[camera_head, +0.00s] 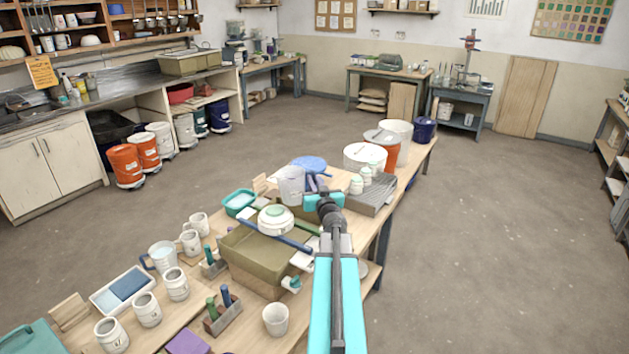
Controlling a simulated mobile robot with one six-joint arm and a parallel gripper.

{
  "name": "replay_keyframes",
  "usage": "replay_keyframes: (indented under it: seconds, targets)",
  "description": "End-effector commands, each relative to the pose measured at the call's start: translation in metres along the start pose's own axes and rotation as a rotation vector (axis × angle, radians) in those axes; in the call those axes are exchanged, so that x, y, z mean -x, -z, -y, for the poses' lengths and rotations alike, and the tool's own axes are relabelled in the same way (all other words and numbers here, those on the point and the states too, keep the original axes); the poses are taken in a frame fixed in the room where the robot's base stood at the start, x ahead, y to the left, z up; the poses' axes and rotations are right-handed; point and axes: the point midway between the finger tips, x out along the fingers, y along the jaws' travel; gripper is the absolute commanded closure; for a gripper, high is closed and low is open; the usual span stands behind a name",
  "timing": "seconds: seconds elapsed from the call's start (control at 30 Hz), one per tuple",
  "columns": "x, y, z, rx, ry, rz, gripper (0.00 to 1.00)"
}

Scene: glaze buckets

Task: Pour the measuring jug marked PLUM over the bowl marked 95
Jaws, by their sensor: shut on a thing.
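My gripper (318,187) is at the end of my arm, above the middle of the long wooden table, shut on the purple handle of a translucent whitish measuring jug (291,186). The jug looks upright; no PLUM mark is legible. Another clear jug (163,255) with a blue handle stands on the table at left. Below and left of the held jug, a round white vessel (275,220) with a greenish top sits over an olive basin (258,262). No 95 is legible, so I cannot tell which vessel is the bowl. My arm hides part of the table.
White mugs (176,285) crowd the near left of the table. A teal tub (239,204), a blue round lid (309,163), small white jars (356,184) and large buckets (365,157) stand near or beyond the held jug. The floor at right is clear.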

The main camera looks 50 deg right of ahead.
Motion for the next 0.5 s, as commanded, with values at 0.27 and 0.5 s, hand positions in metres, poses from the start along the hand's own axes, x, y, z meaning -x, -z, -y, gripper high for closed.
replay_keyframes:
  seconds: [0.27,0.5]
  targets:
    - [-0.001,0.018,-0.005,0.118,0.000,-0.027,1.00]
    - [-0.001,0.022,-0.007,0.183,0.001,-0.041,1.00]
